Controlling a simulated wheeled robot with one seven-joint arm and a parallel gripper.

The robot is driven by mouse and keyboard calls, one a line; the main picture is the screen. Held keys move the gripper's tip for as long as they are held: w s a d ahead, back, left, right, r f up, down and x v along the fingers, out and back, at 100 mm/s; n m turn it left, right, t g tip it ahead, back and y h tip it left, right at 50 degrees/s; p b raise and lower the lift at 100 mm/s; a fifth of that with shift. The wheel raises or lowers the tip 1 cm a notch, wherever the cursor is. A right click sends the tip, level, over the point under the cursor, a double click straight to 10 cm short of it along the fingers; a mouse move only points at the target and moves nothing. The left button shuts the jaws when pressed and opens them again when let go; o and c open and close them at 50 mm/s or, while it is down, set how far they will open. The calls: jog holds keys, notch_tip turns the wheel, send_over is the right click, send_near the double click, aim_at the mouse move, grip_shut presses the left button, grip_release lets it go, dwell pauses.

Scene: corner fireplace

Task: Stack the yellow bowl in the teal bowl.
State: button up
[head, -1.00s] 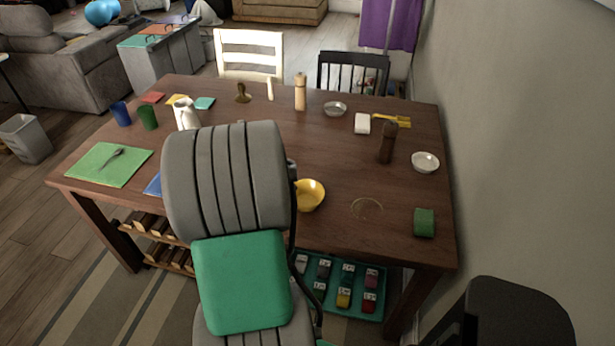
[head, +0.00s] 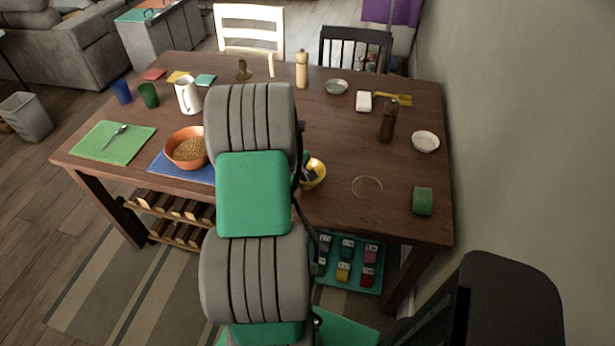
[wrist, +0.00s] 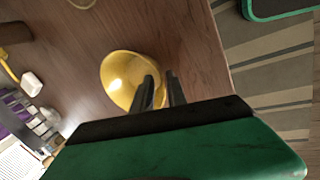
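The yellow bowl (head: 316,174) stands on the wooden table near its front edge, partly hidden by my arm in the head view. It also shows in the wrist view (wrist: 125,75). My gripper (wrist: 159,76) is at the bowl's rim: one dark finger overlaps the bowl and the other is just outside it, with a narrow gap between them. I cannot tell whether the fingers touch the rim. I make out no teal bowl in either current view; my arm hides part of the table.
An orange bowl (head: 173,153) of grainy food stands left of my arm, by a white pitcher (head: 188,96). A dark pepper mill (head: 387,122), white bowl (head: 425,142) and green block (head: 423,201) stand right. The table around a faint ring (head: 367,187) is clear.

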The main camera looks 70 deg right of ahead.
grip_shut()
dwell(1.1)
